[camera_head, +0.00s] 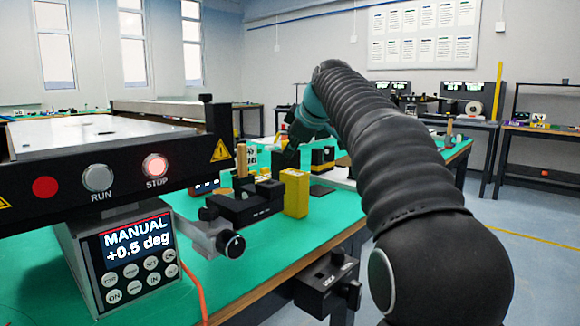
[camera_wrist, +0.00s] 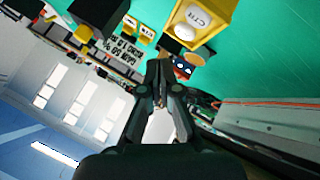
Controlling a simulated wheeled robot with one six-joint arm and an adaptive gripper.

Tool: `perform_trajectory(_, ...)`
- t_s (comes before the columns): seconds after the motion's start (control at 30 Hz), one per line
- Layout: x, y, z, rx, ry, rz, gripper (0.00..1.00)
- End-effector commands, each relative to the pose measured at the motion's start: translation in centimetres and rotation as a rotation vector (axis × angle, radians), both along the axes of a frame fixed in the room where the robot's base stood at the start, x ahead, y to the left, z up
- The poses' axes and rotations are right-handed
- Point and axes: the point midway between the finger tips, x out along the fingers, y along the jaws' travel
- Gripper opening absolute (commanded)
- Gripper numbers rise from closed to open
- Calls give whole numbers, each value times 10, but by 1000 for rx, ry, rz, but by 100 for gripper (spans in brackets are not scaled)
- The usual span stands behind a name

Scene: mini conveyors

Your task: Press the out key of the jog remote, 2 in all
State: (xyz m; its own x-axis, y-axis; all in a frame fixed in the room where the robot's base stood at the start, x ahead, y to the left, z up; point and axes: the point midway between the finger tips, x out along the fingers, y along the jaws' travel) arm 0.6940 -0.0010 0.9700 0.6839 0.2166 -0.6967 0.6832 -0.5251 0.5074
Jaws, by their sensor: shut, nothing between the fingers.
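A yellow box with pale round keys, which looks like the jog remote, shows at the top of the wrist view (camera_wrist: 208,12). One key carries turned lettering that I cannot read surely. In the head view a yellow upright block (camera_head: 296,195), likely the same box, stands on the green table. My gripper (camera_wrist: 160,68) is shut and empty, its tips a little below the box in the wrist view and apart from it in the picture. In the head view my gripper (camera_head: 287,155) is small and dark, just above the block. The control unit's display (camera_head: 124,242) reads "MANUAL +0.5 deg".
The conveyor (camera_head: 90,135) with RUN and STOP buttons stands at the left; the STOP button (camera_head: 155,165) glows red. A black clamp-like fixture (camera_head: 245,205) sits beside the yellow block. Bare green table (camera_head: 270,250) lies in front.

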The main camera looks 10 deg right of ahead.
Motion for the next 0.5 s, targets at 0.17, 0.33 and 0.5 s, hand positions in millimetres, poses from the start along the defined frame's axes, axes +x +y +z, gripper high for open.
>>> perform_trajectory(0.17, 0, 0, 20, 0, 0, 0, 0)
perform_trajectory(0.33, 0, 0, 31, 0, 0, 0, 0)
perform_trajectory(0.5, 0, 0, 30, 0, 0, 0, 0)
